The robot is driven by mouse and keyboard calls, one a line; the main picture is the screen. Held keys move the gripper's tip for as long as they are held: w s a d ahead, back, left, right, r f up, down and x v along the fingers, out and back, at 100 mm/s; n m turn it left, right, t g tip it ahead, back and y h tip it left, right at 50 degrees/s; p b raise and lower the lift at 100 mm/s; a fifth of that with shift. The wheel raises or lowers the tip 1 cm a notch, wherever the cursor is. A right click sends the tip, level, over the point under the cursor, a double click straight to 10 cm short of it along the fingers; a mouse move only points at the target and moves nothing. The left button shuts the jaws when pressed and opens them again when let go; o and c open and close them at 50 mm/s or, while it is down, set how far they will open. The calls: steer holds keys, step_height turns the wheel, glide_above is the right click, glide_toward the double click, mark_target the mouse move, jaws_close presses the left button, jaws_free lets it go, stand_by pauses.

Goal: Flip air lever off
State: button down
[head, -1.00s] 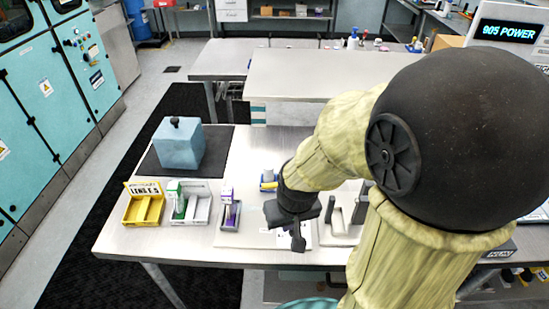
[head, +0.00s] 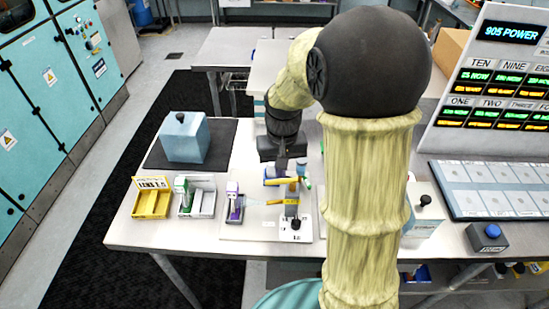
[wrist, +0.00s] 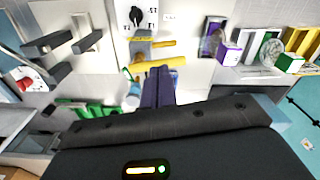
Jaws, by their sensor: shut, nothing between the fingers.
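A white panel (head: 262,225) on the table carries a black knob (head: 295,224) and yellow-handled parts; I cannot read which label marks the air lever. A yellow bar (head: 285,181) stands at the panel's far side and lies crosswise in the wrist view (wrist: 158,63). A thinner yellow handle (wrist: 155,43) lies beyond it, nearer the black knob (wrist: 136,16). My gripper (wrist: 158,72) is shut and empty, its fingertips pointing at the yellow bar and close to it. I cannot tell if they touch. In the head view my arm hides part of the panel's right side.
A blue block (head: 184,138) sits on a dark mat at the back left. A yellow tray (head: 151,203), a grey tray with a green part (head: 197,200) and a purple device (head: 235,205) stand left of the panel. A display board (head: 500,75) and blue button box (head: 488,238) are right.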

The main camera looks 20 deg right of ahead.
steer(key=w+r+g+p, duration=0.3)
steer(key=w+r+p, duration=0.2)
steer(key=w+r, duration=0.3)
steer(key=s+p+x, duration=0.1)
steer(key=p+x, duration=0.4)
steer(key=x, duration=0.7)
steer(key=shift+s+m, duration=0.25)
steer(key=shift+m, duration=0.15)
